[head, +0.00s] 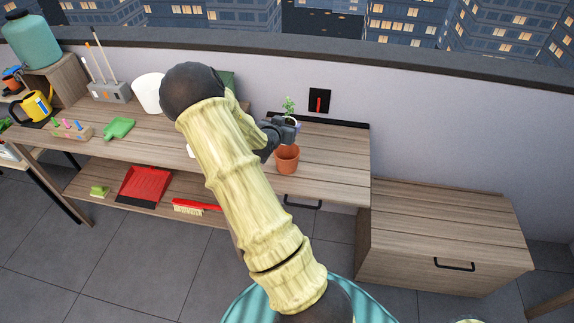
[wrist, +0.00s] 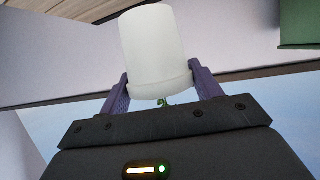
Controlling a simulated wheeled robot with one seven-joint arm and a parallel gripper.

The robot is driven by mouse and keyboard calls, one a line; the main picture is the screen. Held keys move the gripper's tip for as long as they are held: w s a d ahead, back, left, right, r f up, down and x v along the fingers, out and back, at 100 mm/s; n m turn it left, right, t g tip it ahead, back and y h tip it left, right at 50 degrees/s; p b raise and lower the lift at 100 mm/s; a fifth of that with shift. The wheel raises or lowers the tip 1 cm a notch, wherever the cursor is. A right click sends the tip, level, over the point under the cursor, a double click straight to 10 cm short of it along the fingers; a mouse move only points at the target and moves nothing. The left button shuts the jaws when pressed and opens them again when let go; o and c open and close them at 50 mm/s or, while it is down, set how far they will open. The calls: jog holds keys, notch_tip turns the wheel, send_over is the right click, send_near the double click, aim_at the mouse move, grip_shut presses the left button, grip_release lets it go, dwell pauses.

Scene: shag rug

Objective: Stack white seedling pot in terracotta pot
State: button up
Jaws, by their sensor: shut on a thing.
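The white seedling pot (wrist: 155,50) is between the two purple fingers of my gripper (wrist: 160,88) in the wrist view, where it appears upside down with a bit of green at its rim. In the head view, a green seedling (head: 289,104) rises above my gripper (head: 291,124), and the pot itself is mostly hidden. The gripper is shut on the white pot. The terracotta pot (head: 287,160) stands upright on the wooden bench, just below and in front of the gripper in the head view. The held pot is above and apart from it.
My arm covers the bench's middle. A wall with a dark red-switched panel (head: 319,101) stands behind. The bench right of the terracotta pot is clear.

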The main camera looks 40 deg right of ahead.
jog(key=shift+d+r, duration=0.2)
jog(key=shift+d, duration=0.05)
send_over(287, 148)
jog(key=s+a, duration=0.3)
jog(key=shift+d+f, duration=0.2)
jog(key=shift+f, duration=2.75)
notch_tip(287, 148, down, 4)
jog(key=shift+f+p, duration=0.1)
jog(key=shift+p, duration=0.4)
jog(key=shift+f+b, duration=0.35)
